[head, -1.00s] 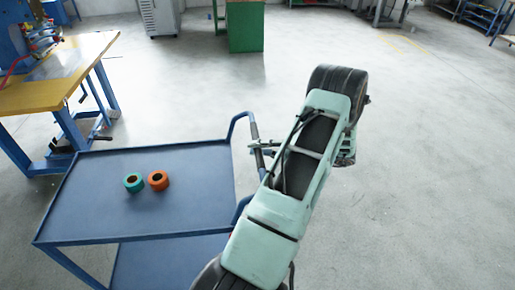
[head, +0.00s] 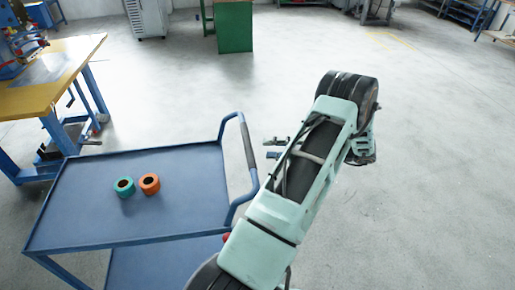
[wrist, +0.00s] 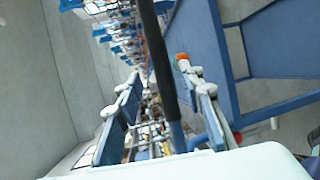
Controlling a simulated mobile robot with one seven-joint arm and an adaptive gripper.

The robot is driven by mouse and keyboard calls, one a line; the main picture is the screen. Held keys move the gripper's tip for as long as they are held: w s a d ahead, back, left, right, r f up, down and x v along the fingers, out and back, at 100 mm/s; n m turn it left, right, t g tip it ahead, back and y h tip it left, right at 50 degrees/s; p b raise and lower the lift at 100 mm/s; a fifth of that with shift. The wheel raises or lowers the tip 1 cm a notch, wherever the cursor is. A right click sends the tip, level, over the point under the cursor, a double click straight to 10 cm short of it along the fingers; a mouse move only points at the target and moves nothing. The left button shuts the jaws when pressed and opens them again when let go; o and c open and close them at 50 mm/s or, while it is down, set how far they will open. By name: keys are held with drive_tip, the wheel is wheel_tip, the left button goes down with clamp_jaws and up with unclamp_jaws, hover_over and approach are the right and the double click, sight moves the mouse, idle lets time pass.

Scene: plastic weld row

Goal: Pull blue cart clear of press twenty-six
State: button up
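The blue cart (head: 85,222) stands in the lower left of the head view, its top tray carrying two rolls. Its handle, with a black grip (head: 248,143), is on the right side. My gripper (head: 275,148) is open and empty just right of the grip, apart from it in the head view. In the wrist view the black grip (wrist: 160,60) runs beyond and between the spread fingers (wrist: 165,115). The press (head: 18,45) with its yellow-topped bench (head: 55,65) is at the upper left; no number is readable. The cart's far left corner appears close to the bench legs.
A teal roll (head: 124,187) and an orange roll (head: 149,184) lie on the cart. A green cabinet (head: 234,28) and a grey cabinet (head: 148,18) stand at the back. The floor (head: 440,170) to the right is clear.

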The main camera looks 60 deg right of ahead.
drive_tip(key=v, duration=0.3)
drive_tip(key=shift+s+r, duration=0.1)
drive_tip(key=shift+s, duration=0.2)
idle(0.3)
